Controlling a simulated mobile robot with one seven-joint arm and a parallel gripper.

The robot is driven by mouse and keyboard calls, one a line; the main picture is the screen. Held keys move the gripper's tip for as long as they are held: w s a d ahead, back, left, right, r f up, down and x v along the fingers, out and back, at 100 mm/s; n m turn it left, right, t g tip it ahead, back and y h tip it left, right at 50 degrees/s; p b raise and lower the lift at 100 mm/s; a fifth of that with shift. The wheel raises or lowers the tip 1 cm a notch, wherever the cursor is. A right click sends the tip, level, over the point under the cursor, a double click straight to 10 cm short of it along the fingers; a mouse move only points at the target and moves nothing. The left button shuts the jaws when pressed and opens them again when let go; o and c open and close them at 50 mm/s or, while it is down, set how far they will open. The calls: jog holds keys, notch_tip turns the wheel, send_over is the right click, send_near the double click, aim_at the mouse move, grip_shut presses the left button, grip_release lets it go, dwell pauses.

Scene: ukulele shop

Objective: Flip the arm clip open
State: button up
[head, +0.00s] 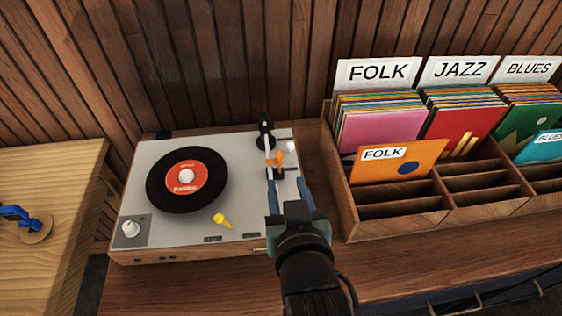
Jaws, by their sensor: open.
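A grey turntable (170,232) with a wooden base stands on the wooden counter. A black record with a red label (186,178) lies on its platter. The white tonearm (267,150) is at the turntable's right side. An orange arm clip (276,159) sits around or beside the tonearm; I cannot tell whether it is open or shut. My gripper (286,186) is open, its two blue fingers pointing at the clip from the near side. I cannot tell if the fingers touch it. My gripper hides part of the turntable's right front corner.
A wooden record crate (392,226) with FOLK, JAZZ and BLUES signs stands close on the right. A yellow piece (222,220) lies on the turntable's front. A lighter wood table (62,185) with a blue object (18,213) is at the left. A slatted wall rises behind.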

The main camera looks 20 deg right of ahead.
aim_at(280, 159)
jog(key=x, duration=0.9)
jog(key=shift+w+d, duration=0.1)
jog(key=shift+w, duration=0.1)
jog(key=shift+r, duration=0.1)
grip_shut()
